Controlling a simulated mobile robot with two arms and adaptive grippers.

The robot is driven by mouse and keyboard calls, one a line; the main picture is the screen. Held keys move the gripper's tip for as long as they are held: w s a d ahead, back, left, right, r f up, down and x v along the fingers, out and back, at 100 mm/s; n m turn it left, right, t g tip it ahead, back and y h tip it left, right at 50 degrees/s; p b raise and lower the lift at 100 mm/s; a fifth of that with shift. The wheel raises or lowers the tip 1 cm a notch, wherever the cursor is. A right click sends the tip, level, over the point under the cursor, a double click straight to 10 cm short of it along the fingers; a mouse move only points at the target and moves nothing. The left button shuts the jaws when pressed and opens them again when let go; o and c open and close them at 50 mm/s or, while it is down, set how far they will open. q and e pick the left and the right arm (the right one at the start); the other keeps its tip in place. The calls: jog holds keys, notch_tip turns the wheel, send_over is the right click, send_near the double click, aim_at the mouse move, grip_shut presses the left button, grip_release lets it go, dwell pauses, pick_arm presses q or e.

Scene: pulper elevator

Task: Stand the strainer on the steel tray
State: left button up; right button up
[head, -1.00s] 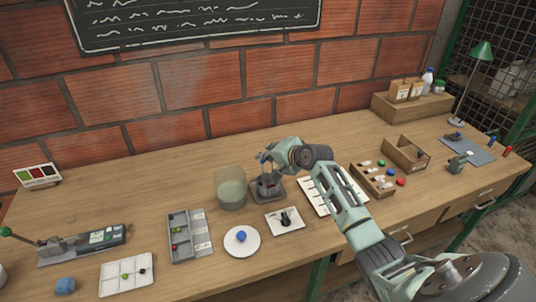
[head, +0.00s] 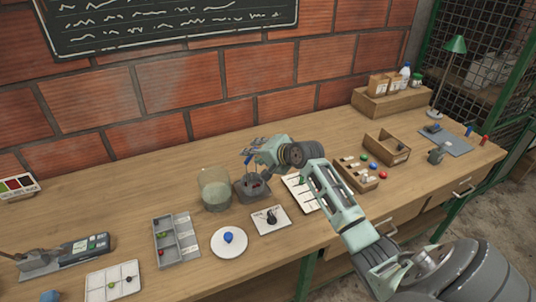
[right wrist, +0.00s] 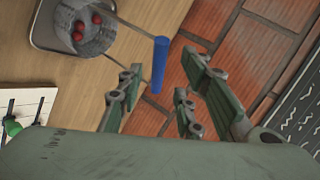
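The strainer (head: 253,184) is a small grey mesh basket with red balls inside, which also shows in the right wrist view (right wrist: 92,42). Thin wires lead up from it to a blue handle (right wrist: 160,65). The basket appears to rest upright on the small square steel tray (head: 238,194), whose rim shows in the right wrist view (right wrist: 38,28). My right gripper (head: 250,152) is above the strainer beside the handle. In the right wrist view its fingers (right wrist: 160,82) are apart, with the handle's end near the gap. My left gripper is not in view.
A glass beaker of cloudy liquid (head: 215,192) stands just left of the tray. A white card with a black item (head: 283,222) and a round white plate (head: 219,248) lie in front. The bench behind is clear.

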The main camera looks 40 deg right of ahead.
jog(key=v, duration=0.9)
jog(key=shift+a, duration=0.15)
